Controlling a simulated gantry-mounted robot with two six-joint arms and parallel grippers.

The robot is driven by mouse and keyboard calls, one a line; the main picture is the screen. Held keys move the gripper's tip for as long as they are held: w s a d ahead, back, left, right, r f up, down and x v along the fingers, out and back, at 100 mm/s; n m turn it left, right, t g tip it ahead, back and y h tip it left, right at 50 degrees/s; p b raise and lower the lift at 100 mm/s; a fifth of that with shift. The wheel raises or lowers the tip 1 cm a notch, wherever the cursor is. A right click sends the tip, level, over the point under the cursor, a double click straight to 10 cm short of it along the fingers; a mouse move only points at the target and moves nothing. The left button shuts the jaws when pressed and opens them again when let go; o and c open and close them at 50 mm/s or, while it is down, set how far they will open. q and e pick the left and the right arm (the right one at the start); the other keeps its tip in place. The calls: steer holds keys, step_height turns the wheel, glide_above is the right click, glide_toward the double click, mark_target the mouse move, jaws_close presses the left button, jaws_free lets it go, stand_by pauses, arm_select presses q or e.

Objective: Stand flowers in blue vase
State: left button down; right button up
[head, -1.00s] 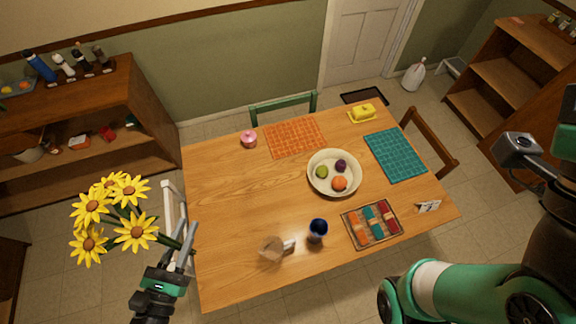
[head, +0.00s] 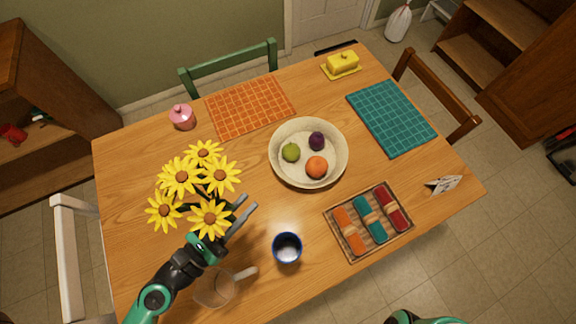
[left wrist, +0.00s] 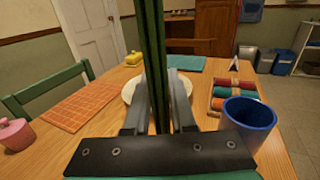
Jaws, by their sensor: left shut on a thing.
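My left gripper (head: 236,219) is shut on the stems of a bunch of yellow flowers (head: 198,187) and holds them above the table. The blooms have brown centres and lean to the upper left in the head view. In the left wrist view the green stems (left wrist: 153,60) run upright between the fingers, with the blooms out of frame. The blue vase (head: 287,248) stands upright on the table, to the lower right of the gripper. It also shows in the left wrist view (left wrist: 250,116), right of the fingers. My right gripper is out of view.
A white bowl of fruit (head: 309,124) sits mid-table. A tray with rolled napkins (head: 340,215) lies right of the vase. A pink jar (head: 182,117) and orange placemat (head: 249,107) are at the back left.

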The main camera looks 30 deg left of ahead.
arm_select(q)
steer(key=w+a+f+b, duration=0.3)
steer(key=f, duration=0.1)
steer(key=w+a+f+b, duration=0.2)
steer(key=w+f+b, duration=0.1)
steer(key=w+f, duration=0.1)
steer(key=w+a+f+b, duration=0.3)
steer(key=w+f, duration=0.1)
steer(key=f, duration=0.1)
steer(key=shift+w+a+f+b, duration=0.1)
steer(key=shift+a+f+b, duration=0.2)
steer(key=shift+b, duration=0.05)
steer(key=shift+r, duration=0.1)
steer(key=c, duration=0.8)
jaws_free()
steer(key=shift+o, duration=0.2)
